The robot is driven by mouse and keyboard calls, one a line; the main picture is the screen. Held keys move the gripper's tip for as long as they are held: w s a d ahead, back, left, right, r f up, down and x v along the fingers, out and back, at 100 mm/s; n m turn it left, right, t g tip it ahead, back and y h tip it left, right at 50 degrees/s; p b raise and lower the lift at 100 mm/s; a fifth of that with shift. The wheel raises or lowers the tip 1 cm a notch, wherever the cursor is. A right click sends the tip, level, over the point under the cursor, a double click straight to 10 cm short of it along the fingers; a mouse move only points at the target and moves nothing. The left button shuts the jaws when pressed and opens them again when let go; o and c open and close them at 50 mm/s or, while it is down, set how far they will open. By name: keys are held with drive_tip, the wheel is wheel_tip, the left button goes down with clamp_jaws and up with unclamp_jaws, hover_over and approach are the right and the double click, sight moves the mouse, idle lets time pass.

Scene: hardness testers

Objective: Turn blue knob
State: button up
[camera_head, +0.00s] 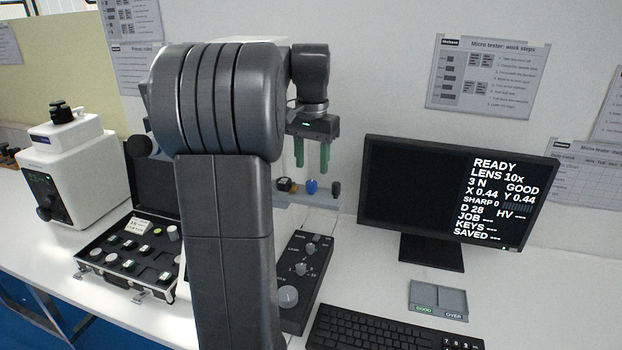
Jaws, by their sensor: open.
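The blue knob (311,187) is small and sits in a row of knobs on a light panel behind my arm, near the middle of the picture. My gripper (312,160) has two green fingers pointing down and is open and empty. In the picture its fingertips are just above the blue knob; I cannot tell the gap in depth. My arm hides much of the machine behind it.
A dark control box (304,262) with several knobs stands below the panel. A monitor (452,195) reads READY. A keyboard (375,328) and a two-part tray (438,300) lie in front. An open case of samples (125,255) and a white machine (75,165) are left.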

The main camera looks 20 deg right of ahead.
sight(311, 182)
drive_tip(key=shift+w+f, duration=0.2)
drive_tip(key=shift+f, duration=2.45)
drive_tip(key=c, duration=1)
